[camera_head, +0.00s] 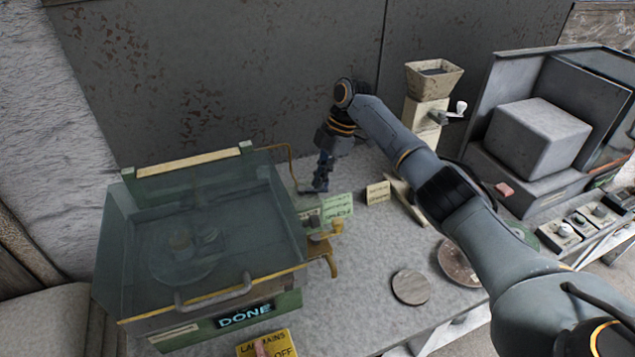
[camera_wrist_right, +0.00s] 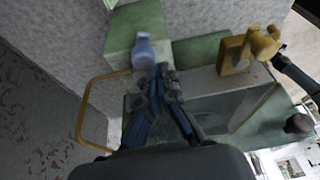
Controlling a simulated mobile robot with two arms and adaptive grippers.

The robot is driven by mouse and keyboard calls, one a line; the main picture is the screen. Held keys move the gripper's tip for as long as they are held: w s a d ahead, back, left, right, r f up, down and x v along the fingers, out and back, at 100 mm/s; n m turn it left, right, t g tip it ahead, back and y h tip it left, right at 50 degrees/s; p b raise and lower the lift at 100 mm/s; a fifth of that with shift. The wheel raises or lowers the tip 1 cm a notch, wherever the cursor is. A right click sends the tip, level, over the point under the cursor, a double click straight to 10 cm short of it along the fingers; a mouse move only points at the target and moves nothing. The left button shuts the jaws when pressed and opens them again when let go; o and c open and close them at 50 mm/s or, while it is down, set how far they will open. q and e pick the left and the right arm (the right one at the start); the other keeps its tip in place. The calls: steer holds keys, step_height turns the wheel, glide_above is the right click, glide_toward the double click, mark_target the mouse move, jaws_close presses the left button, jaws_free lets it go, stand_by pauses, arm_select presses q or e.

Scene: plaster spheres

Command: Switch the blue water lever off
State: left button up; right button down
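The blue water lever (camera_wrist_right: 143,52) shows in the right wrist view, on a green block beside the machine. In the head view I cannot make it out. My right gripper (camera_wrist_right: 161,84) has its fingertips close together, right at the lower end of the blue lever, with no visible object between them. It looks shut; whether it touches the lever is not certain. In the head view the right gripper (camera_head: 319,182) points down beside the right back of the glass-covered machine (camera_head: 290,225). My left gripper is not in view.
A yellow lever (camera_wrist_right: 255,47) is close by, also seen in the head view (camera_head: 327,231). The machine's display (camera_head: 245,315) reads DONE. A yellow lamp mains switch (camera_head: 267,345) is in front.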

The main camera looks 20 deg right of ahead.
steer(key=shift+w+d, duration=0.35)
steer(key=shift+w, duration=0.05)
steer(key=shift+w+d+b, duration=0.2)
steer(key=shift+w+b, duration=0.1)
steer(key=shift+w, duration=0.15)
steer(key=shift+w+d, duration=0.1)
steer(key=shift+d, duration=0.05)
steer(key=shift+r, duration=0.1)
